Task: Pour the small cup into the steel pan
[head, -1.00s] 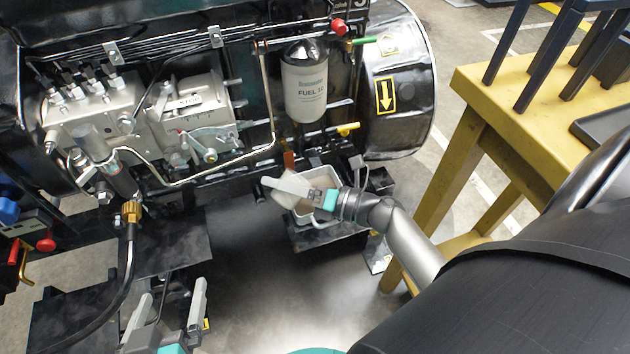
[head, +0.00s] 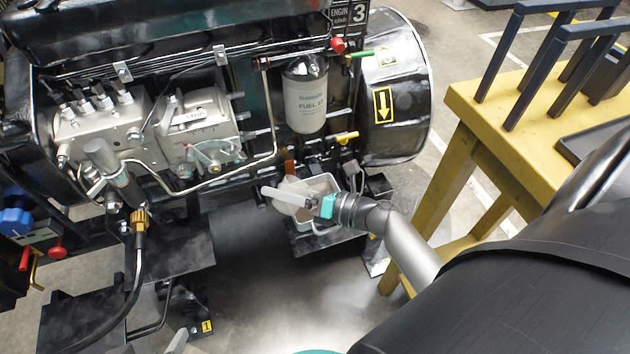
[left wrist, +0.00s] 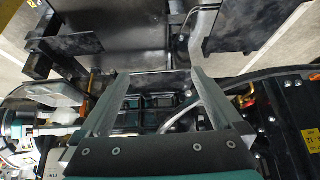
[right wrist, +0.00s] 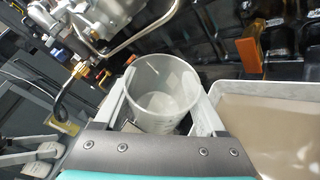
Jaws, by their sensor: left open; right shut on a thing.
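The small cup (right wrist: 163,92) is translucent and whitish. My right gripper (right wrist: 161,88) is shut around it, one finger on each side; its mouth faces the right wrist camera. I cannot tell what is in the cup. In the head view the cup (head: 290,192) overlaps the left part of the steel pan (head: 328,180). In the right wrist view the pan (right wrist: 227,113) is right of the cup, with a pale rim and a brownish inside.
The engine with its white fuel filter (head: 305,100) stands behind the pan. An orange-brown piece (right wrist: 250,52) hangs behind the pan. A yellow table (head: 480,110) stands at the right. A black hose (head: 132,285) hangs at the left. Floor is clear in front of the pan.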

